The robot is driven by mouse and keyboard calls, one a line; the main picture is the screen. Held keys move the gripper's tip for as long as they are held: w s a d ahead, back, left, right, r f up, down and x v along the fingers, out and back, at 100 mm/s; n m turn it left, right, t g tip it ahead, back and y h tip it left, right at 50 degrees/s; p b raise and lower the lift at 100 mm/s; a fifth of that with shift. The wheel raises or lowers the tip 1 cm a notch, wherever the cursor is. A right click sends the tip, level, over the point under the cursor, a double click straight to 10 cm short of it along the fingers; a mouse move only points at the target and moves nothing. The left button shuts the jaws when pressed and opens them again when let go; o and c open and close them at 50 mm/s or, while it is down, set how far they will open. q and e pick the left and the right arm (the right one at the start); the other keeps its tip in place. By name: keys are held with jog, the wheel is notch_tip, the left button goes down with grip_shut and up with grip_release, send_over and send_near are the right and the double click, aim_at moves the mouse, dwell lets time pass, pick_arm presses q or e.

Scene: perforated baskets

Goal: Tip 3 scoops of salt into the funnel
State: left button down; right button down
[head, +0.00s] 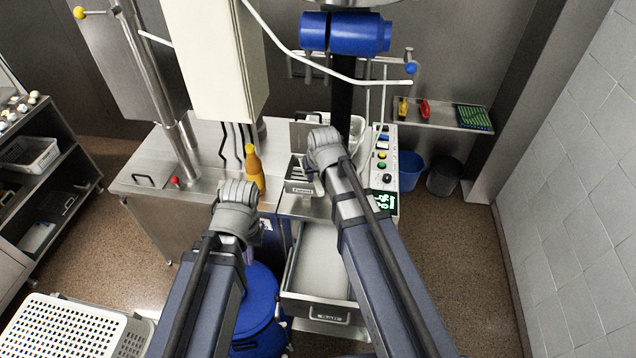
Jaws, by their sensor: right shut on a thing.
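My right arm reaches to the middle of the machine, and its grey wrist (322,145) covers most of the gripper. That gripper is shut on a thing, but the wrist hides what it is. My left wrist (238,200) is lower and to the left, beside the orange bottle; its fingers are hidden. An open metal drawer (316,318) below my right arm holds a white, level mass that looks like salt (322,262). I cannot make out a scoop or a funnel clearly. A small labelled metal tray (299,189) stands just below my right wrist.
An orange bottle (254,168) stands on the steel bench (150,165). A control panel (383,165) with buttons and a green display is right of my right wrist. A blue drum (258,300) stands below my left arm. A white perforated basket (70,328) is at lower left.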

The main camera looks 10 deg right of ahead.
jog(key=w, duration=0.3)
jog(key=shift+w+f, duration=0.25)
jog(key=shift+f, duration=0.1)
jog(key=shift+w+r+g+p, duration=0.5)
jog(key=shift+r+p, duration=0.1)
jog(key=shift+p, duration=0.1)
jog(key=shift+w+r+g+p, duration=0.2)
jog(key=shift+r+g+p, duration=0.25)
jog(key=shift+g+p, duration=0.35)
jog(key=shift+r+g, duration=0.15)
jog(key=shift+g, duration=0.25)
jog(key=shift+w+r+g+p, duration=0.5)
jog(key=shift+p, duration=0.3)
jog(key=shift+w+r+g+p, duration=0.3)
jog(key=shift+r+g+p, duration=0.1)
jog(key=shift+g, duration=0.3)
